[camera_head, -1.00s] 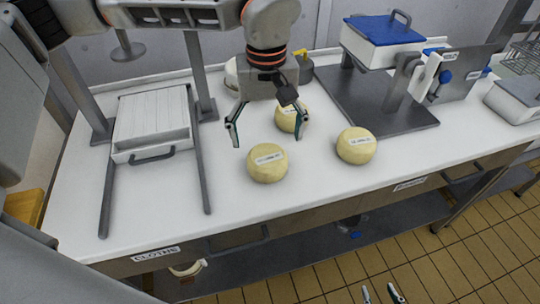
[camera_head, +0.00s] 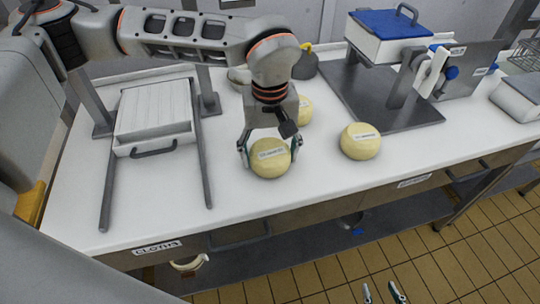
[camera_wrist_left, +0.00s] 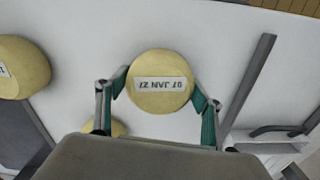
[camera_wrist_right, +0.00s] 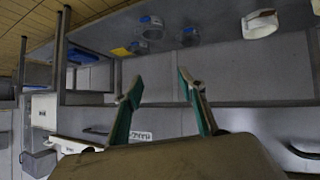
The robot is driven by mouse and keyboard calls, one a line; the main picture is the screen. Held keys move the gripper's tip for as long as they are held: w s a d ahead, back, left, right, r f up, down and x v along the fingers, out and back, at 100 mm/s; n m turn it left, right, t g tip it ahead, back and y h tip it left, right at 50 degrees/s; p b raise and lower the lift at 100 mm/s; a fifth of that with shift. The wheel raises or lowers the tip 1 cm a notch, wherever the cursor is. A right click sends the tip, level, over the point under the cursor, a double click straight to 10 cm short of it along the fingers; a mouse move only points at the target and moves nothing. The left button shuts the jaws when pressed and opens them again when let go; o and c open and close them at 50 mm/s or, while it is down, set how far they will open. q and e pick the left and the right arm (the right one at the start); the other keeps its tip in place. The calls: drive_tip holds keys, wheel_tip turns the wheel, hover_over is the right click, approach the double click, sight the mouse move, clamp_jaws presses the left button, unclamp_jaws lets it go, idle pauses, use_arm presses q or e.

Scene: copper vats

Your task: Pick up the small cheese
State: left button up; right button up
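Three pale yellow round cheeses with white labels stand on the white worktop. The front left cheese (camera_head: 270,164) has my left gripper (camera_head: 270,155) over it. The gripper's fingers are at both sides and appear to touch it. In the left wrist view this cheese (camera_wrist_left: 160,97) lies between the fingers, its label facing up. It still rests on the worktop. A second cheese (camera_head: 361,143) stands to the right, clear of the gripper. A third cheese (camera_head: 305,108) is behind, partly hidden by my gripper. My right gripper (camera_head: 383,292) is open and empty, low over the floor.
A slatted white press (camera_head: 153,110) on metal rails (camera_head: 107,190) stands left of the gripper. A blue-lidded box (camera_head: 387,30) and a dark metal plate (camera_head: 395,112) are at the back right. The worktop's front edge (camera_head: 330,199) is clear.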

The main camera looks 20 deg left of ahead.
use_arm(q)
drive_tip(key=c, duration=0.8)
use_arm(e)
drive_tip(key=shift+s+f, duration=0.1)
drive_tip(key=shift+s, duration=0.15)
drive_tip(key=shift+s, duration=0.1)
